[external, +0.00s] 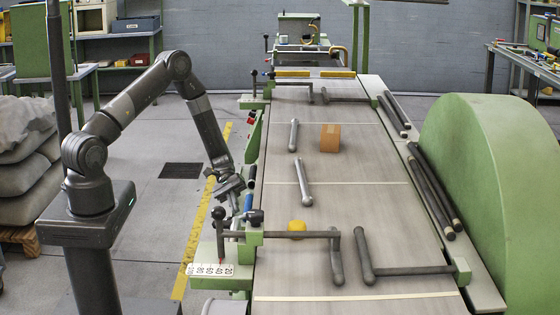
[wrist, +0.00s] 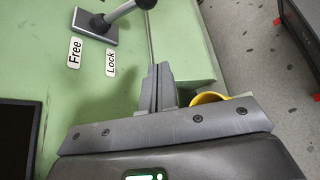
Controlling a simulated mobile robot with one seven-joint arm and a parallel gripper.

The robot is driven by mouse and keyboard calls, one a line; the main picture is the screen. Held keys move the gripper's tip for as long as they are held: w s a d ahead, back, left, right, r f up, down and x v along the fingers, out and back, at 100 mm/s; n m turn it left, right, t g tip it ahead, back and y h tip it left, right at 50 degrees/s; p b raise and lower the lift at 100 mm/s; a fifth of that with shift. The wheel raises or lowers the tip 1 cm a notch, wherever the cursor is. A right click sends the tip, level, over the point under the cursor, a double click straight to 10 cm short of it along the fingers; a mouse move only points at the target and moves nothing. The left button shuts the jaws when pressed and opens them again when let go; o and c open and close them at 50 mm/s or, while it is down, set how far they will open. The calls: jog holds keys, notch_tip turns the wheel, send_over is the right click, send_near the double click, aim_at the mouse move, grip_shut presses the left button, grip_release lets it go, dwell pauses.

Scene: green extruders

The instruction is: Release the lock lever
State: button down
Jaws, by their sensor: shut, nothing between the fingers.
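The lock lever (wrist: 122,12) shows at the top of the wrist view: a metal rod on a dark square base plate (wrist: 95,26), with a dark knob at its end. It leans to the upper right, on the side of the "Lock" label (wrist: 111,63); the "Free" label (wrist: 75,53) is to the left. My gripper (wrist: 157,70) is shut and empty, below and right of the knob in the picture and apart from it. In the external view my gripper (external: 230,188) is at the left edge of the machine; I cannot single out the lever there.
The green machine panel (wrist: 45,85) lies under the lever, with a dark screen (wrist: 18,135) at left. A yellow round thing (wrist: 208,98) is partly hidden behind my gripper. In the external view a long grey table (external: 330,205) carries metal bars and a wooden block (external: 330,138).

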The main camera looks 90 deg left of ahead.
aim_at(235, 215)
jog(key=d, duration=0.9)
jog(key=shift+w+d+f, duration=0.2)
jog(key=shift+w+f, duration=0.1)
jog(key=shift+f, duration=0.15)
jog(key=shift+s+r+n+g, duration=0.25)
jog(key=shift+r+n+g, duration=0.05)
jog(key=shift+r+g, duration=0.1)
dwell(0.3)
jog(key=shift+s+r+n+g, duration=0.2)
jog(key=shift+r+n+g, duration=0.75)
jog(key=shift+r, duration=0.5)
jog(key=shift+s+r+n+g, duration=0.15)
jog(key=shift+r+n+g, duration=0.8)
jog(key=shift+r, duration=0.45)
